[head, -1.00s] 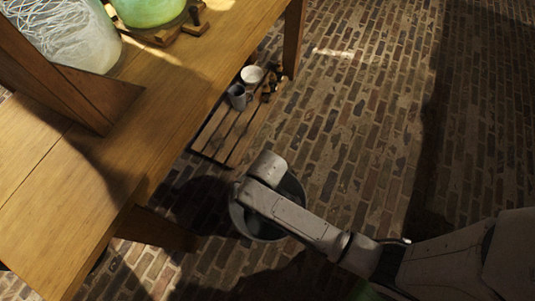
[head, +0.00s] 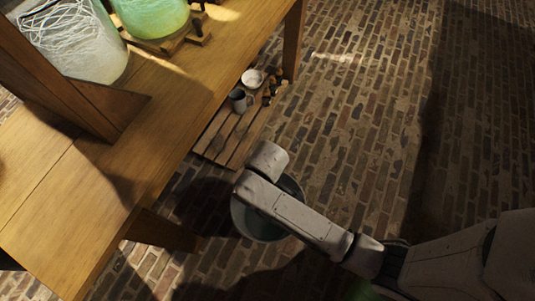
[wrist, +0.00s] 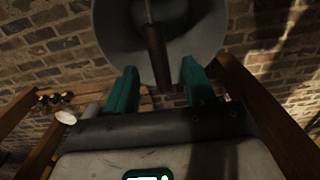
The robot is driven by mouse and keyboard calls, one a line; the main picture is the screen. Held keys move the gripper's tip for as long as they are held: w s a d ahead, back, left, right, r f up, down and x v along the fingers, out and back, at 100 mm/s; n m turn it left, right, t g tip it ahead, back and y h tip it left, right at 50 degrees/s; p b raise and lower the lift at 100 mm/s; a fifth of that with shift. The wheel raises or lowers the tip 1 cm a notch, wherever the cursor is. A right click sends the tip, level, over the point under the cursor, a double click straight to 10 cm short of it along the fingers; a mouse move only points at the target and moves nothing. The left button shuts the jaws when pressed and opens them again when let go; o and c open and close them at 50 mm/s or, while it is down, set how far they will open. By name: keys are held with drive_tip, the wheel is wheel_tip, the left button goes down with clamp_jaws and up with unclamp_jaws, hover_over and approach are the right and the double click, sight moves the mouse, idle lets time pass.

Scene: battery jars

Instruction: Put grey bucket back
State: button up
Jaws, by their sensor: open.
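The grey bucket (head: 243,222) is on the brick floor in the head view, partly covered by my arm. In the wrist view the bucket (wrist: 105,28) fills the top middle, with a thin wire handle and a brown grip (wrist: 157,55). My gripper (wrist: 160,86) is open, its two green fingers apart on either side of the lower end of the brown grip. Whether a finger touches the grip I cannot tell. In the head view the fingers are hidden behind my arm.
A wooden table (head: 175,95) stands at left with jars on it, including a green one (head: 150,15). A slatted pallet (head: 225,140) with a grey mug (head: 239,101) and white bowl (head: 252,78) lies low beside its leg. The brick floor to the right is clear.

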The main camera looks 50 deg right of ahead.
wheel_tip(320, 180, up, 5)
drive_tip(key=shift+f+p, duration=0.15)
drive_tip(key=shift+p, duration=0.5)
drive_tip(key=s+d+r+m+t, duration=0.1)
drive_tip(key=s+d+r+m, duration=0.3)
drive_tip(key=s+d+r, duration=0.3)
drive_tip(key=s, duration=0.3)
drive_tip(key=shift+d+r, duration=0.15)
drive_tip(key=shift+d, duration=0.25)
wheel_tip(320, 180, up, 20)
drive_tip(key=p, duration=1.9)
drive_tip(key=shift+f+p, duration=0.2)
drive_tip(key=shift+p, duration=0.1)
